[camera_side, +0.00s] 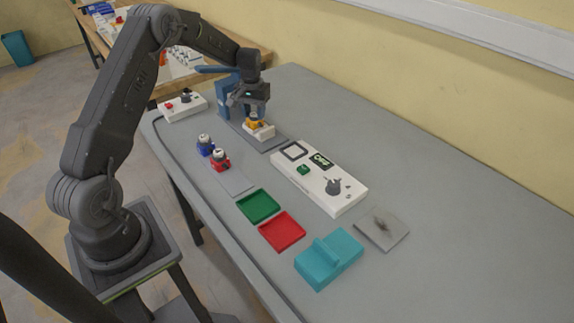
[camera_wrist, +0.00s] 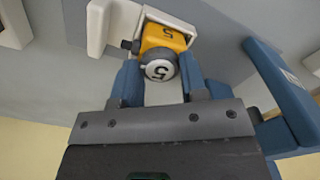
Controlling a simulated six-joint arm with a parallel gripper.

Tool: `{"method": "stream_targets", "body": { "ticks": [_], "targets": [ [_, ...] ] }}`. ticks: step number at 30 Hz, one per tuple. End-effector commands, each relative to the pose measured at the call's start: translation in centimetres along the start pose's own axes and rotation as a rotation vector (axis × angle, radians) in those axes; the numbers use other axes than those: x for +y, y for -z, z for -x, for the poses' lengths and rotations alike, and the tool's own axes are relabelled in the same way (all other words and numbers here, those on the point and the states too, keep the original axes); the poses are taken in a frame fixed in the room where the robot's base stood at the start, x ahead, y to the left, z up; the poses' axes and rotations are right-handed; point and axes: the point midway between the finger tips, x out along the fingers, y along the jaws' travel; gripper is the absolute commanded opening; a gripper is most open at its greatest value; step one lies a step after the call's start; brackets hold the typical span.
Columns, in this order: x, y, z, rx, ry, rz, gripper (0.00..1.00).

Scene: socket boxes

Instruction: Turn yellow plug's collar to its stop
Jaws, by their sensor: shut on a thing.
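The yellow plug (camera_wrist: 163,38) shows in the wrist view with a dark "5" on its yellow body. Its round grey-white collar (camera_wrist: 160,69), also marked "5", faces the camera. The plug sits against a white socket holder (camera_wrist: 97,28). In the side view the yellow plug (camera_side: 253,124) is low under my gripper, on the white holder (camera_side: 264,133). My gripper (camera_wrist: 160,80) has its two blue fingers shut on the collar, one on each side. In the side view my gripper (camera_side: 255,108) points down at the plug. The plug's underside is hidden.
A blue stand (camera_side: 226,98) rises close beside my gripper. Blue (camera_side: 205,144) and red (camera_side: 220,160) plugs stand on a grey strip. A white panel (camera_side: 318,178) with a knob, green (camera_side: 258,206) and red (camera_side: 282,231) trays and a teal block (camera_side: 328,258) lie nearer. The table's right side is clear.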

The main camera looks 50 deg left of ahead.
Motion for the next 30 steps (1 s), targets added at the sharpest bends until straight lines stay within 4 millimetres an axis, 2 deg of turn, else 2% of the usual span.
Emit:
{"method": "stream_targets", "body": {
  "ticks": [4,12,19,27,30],
  "targets": [
    [0.00,0.00,0.00,0.000,0.000,0.102,0.26],
    [0.00,0.00,0.00,0.000,0.000,0.117,0.26],
    [0.00,0.00,0.00,0.000,0.000,0.274,0.26],
    [0.00,-0.01,0.00,0.000,0.000,0.290,0.26],
    [0.00,-0.01,0.00,0.000,0.000,0.346,0.26]
  ]
}}
